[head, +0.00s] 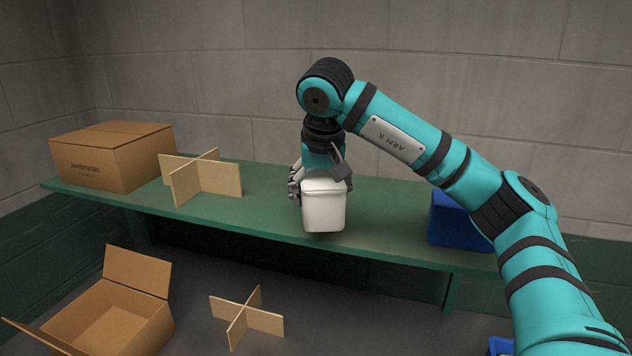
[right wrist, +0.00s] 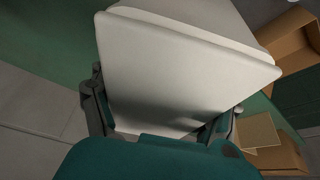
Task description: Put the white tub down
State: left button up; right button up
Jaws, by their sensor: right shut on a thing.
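The white tub (head: 324,207) is upright at the middle of the green shelf (head: 255,213), close to its front edge. I cannot tell whether its base touches the shelf. My right gripper (head: 298,186) comes down from above and behind and is shut on the tub. In the right wrist view the tub (right wrist: 185,75) fills the middle, with the fingers of my right gripper (right wrist: 160,115) on both sides of it. The tub hides part of the fingers in the head view. My left gripper is not in view.
A closed cardboard box (head: 110,157) and a wooden cross divider (head: 203,178) stand on the shelf at left. A blue bin (head: 455,222) is at right, partly behind my arm. An open cardboard box (head: 115,315) and another divider (head: 246,316) are below. Shelf between divider and tub is clear.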

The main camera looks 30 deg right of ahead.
jog(key=w+d+p, duration=0.2)
jog(key=w+d, duration=0.1)
jog(key=w, duration=0.1)
jog(key=shift+w+d, duration=0.1)
jog(key=shift+d, duration=0.3)
jog(key=shift+w+d+f+p, duration=0.15)
jog(key=shift+w+d+p, duration=0.2)
jog(key=shift+w, duration=0.1)
jog(key=p+x, duration=0.2)
jog(key=x, duration=0.1)
jog(key=shift+s+f, duration=0.1)
jog(key=shift+s, duration=0.25)
jog(key=shift+f, duration=0.4)
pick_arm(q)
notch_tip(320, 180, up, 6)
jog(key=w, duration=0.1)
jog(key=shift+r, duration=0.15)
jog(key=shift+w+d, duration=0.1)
pick_arm(e)
jog(key=o, duration=0.9)
jog(key=shift+a+f, duration=0.1)
jog(key=o, duration=0.5)
jog(key=shift+o, duration=0.2)
